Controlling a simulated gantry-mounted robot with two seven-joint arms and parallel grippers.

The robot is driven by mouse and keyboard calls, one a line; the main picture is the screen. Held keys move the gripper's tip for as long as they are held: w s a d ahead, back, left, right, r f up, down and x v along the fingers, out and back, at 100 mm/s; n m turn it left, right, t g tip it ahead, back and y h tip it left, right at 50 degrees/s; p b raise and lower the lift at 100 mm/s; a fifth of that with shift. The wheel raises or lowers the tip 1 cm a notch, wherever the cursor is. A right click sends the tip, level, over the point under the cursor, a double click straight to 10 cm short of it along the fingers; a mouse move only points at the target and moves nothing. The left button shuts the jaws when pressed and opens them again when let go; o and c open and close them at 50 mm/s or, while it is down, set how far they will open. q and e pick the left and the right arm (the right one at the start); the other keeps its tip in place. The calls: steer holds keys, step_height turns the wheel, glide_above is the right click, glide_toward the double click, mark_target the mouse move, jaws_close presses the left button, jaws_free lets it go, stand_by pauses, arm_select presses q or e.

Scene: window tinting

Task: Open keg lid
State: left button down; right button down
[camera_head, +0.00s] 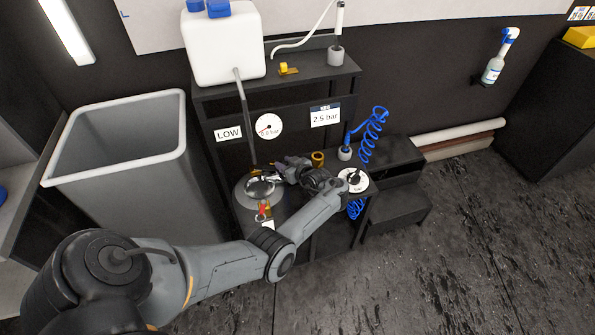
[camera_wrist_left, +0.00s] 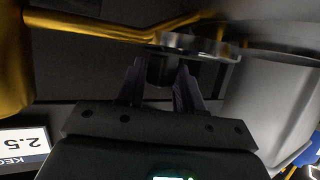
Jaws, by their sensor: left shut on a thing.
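The keg (camera_head: 243,198) stands on the lower part of the black stand in the head view, with only its grey round top showing. A shiny silver oval lid (camera_head: 258,188) shows over that top. My left gripper (camera_head: 283,174) is at the right side of the lid, reaching in over the stand. In the left wrist view the two dark fingers (camera_wrist_left: 160,88) are closed on a dark part just under the silver lid edge (camera_wrist_left: 195,44). I cannot tell whether the lid is seated or raised. My right gripper is not in view.
A grey bin (camera_head: 120,140) stands left of the stand. A white canister (camera_head: 222,45), a gauge (camera_head: 268,127) and a 2.5 bar sign (camera_head: 325,116) are above the keg. A blue coiled hose (camera_head: 372,130) hangs at the right. The floor at right is clear.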

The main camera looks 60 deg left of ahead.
arm_select(q)
steer(key=shift+a, duration=0.15)
steer(key=shift+r, duration=0.1)
steer(key=shift+g, duration=0.3)
steer(key=c, duration=1)
jaws_free()
steer(key=shift+o, duration=0.4)
steer(key=shift+a, duration=0.1)
steer(key=p+v, duration=0.3)
steer(key=v, duration=0.8)
steer(key=shift+a, duration=0.1)
